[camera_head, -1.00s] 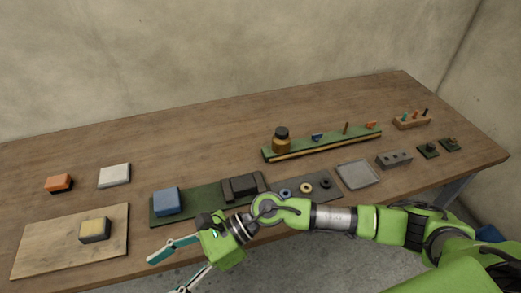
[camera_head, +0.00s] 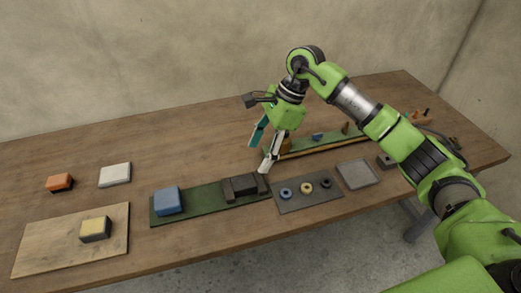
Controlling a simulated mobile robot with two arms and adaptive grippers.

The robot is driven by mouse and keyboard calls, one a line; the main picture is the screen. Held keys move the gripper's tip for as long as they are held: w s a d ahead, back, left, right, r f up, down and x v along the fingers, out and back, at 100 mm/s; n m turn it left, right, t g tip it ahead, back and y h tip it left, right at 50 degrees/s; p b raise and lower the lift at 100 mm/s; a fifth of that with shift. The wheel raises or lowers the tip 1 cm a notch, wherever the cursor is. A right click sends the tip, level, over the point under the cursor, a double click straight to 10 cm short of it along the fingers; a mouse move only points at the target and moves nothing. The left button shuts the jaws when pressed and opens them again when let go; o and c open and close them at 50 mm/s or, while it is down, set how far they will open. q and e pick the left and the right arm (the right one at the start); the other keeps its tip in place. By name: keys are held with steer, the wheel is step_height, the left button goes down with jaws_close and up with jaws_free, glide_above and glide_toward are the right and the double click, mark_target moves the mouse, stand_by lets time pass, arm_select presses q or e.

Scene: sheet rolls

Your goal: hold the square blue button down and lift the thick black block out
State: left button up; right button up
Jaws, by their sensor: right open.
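The square blue button (camera_head: 168,201) sits at the left end of a dark green board (camera_head: 210,197). The thick black block (camera_head: 243,184) sits at the board's right end, in what looks like a dark low holder; the boundary between the two is hard to tell. My right gripper (camera_head: 258,157) points down above the table, just behind and a little right of the black block in the picture. Its teal and pale fingers are apart, with nothing seen between them. No gripper is at the blue button. My left gripper is out of view.
A grey mat with several rings (camera_head: 307,188) and a grey tray (camera_head: 357,173) lie right of the board. A long green rail (camera_head: 325,143) stands behind, partly hidden by my arm. A wooden board with a yellow-topped block (camera_head: 95,229), an orange block (camera_head: 59,182) and a white block (camera_head: 115,174) are left.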

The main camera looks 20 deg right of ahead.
mark_target(246, 181)
steer(key=x, duration=1.1)
steer(key=shift+f, duration=0.4)
steer(key=c, duration=1.3)
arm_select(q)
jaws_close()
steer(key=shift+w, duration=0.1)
